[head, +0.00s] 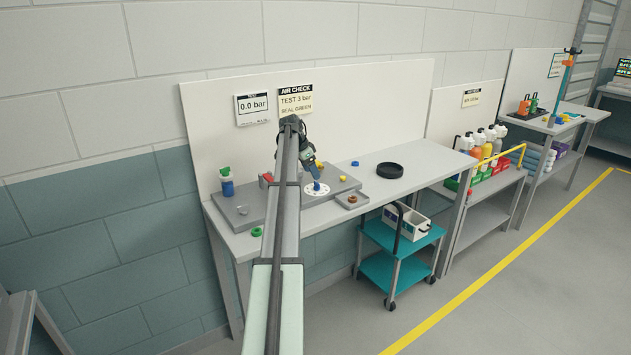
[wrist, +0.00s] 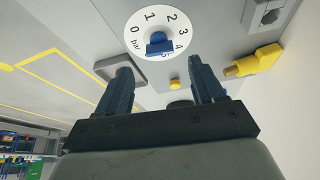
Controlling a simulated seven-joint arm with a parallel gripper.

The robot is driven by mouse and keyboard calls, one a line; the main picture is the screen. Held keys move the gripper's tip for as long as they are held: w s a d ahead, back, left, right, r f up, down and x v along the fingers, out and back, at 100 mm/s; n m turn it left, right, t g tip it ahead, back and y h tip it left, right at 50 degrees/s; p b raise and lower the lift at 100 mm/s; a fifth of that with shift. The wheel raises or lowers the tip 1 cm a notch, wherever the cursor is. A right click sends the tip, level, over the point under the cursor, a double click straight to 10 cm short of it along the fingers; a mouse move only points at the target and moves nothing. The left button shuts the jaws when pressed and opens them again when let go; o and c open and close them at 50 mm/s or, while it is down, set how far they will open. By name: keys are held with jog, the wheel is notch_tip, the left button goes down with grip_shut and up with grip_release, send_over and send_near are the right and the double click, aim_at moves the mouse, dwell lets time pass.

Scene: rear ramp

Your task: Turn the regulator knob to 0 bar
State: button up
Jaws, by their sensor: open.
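The blue regulator knob (wrist: 158,43) sits on a round white dial (wrist: 145,22) marked 0 to 5 and "bar" in the wrist view. Its lower end lies by the 5; I cannot tell for sure which number it marks. In the head view the knob (head: 317,187) stands on the dial on the grey bench panel. My gripper (wrist: 160,66) is open and empty, its dark blue fingers apart, with the knob beyond the gap between the tips. In the head view my gripper (head: 313,170) is just above the knob.
A yellow fitting (wrist: 255,62) and a small yellow button (wrist: 175,85) are near the dial. A small grey tray (head: 352,200) lies right of it, and a black ring (head: 389,170) farther right. The bench's right end is clear.

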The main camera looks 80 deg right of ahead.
aim_at(316, 187)
jog(key=shift+x, duration=2.7)
jog(key=shift+c, duration=0.3)
jog(key=c, duration=1)
